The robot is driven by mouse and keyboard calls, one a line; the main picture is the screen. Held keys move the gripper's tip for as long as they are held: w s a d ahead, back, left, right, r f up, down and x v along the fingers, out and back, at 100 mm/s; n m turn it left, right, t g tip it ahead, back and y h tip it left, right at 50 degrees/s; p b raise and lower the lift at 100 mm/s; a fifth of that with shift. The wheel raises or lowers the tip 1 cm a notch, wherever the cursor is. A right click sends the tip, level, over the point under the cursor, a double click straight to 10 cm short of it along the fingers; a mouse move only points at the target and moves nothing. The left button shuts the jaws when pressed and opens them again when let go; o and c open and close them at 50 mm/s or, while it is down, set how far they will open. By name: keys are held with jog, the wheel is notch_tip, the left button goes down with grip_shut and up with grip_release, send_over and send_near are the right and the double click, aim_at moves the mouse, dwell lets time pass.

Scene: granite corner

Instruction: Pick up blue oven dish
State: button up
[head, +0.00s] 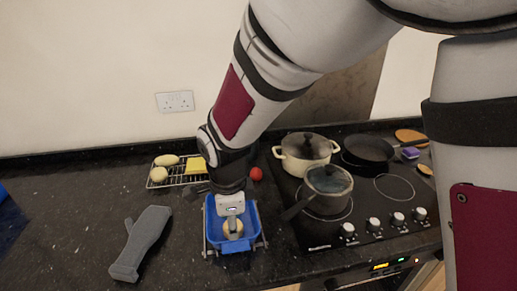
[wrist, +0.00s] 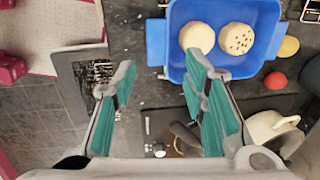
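The blue oven dish (head: 214,234) sits on a wire stand on the dark counter, below my arm in the head view. It also shows at the top of the wrist view (wrist: 252,64), with two round bun-like items (wrist: 236,38) inside, one of them dotted. My gripper (wrist: 161,62) is open with nothing between its pads. In the wrist view, one finger overlaps the dish's inside and the other lies beyond its left handle. I cannot tell the height of the fingertips above the rim. In the head view my wrist hides part of the dish.
A grey oven mitt (head: 140,243) lies left of the dish. A rack with yellow food (head: 195,166) and a red ball-like item (head: 256,174) are behind it. The hob to the right holds a cream pot (head: 293,153), a saucepan (head: 327,188) and a frying pan (head: 367,155).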

aim_at(235, 245)
jog(key=f, duration=0.5)
jog(key=w+f, duration=0.1)
jog(key=f, duration=0.2)
jog(key=shift+w+a, duration=0.1)
jog(key=shift+w+f, duration=0.15)
jog(key=shift+f, duration=1.2)
jog(key=shift+w+f, duration=0.15)
jog(key=shift+f, duration=1.15)
jog(key=shift+c, duration=0.2)
jog(key=shift+r, duration=0.1)
grip_shut()
